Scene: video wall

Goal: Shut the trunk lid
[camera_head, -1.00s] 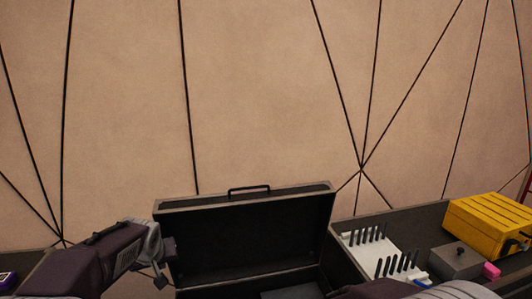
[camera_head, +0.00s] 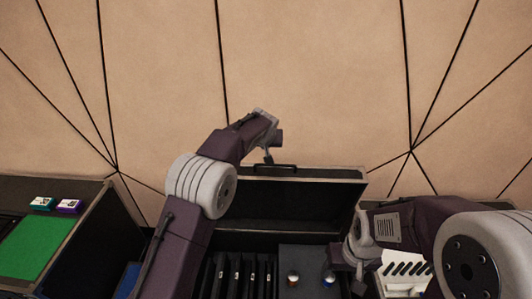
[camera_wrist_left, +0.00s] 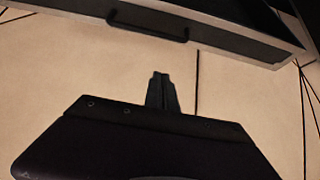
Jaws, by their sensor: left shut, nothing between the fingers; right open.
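The trunk lid (camera_head: 315,199) is a dark panel with a light metal rim, standing open at the back of the trunk. Its black handle (camera_head: 284,168) is on the top edge; the handle (camera_wrist_left: 148,27) also shows at the top of the left wrist view. My left gripper (camera_head: 268,154) is at the lid's top edge, just left of the handle. In the left wrist view its fingers (camera_wrist_left: 163,88) are shut and empty, apart from the lid rim. My right gripper (camera_head: 352,280) is open over the right side of the trunk, its tips partly hidden.
The trunk interior (camera_head: 290,258) holds several dark upright items and small round knobs. A white rack (camera_head: 408,268) with black slots stands at the right, partly behind my right arm. A case with a green panel (camera_head: 35,245) is at the left. The patterned wall rises behind the lid.

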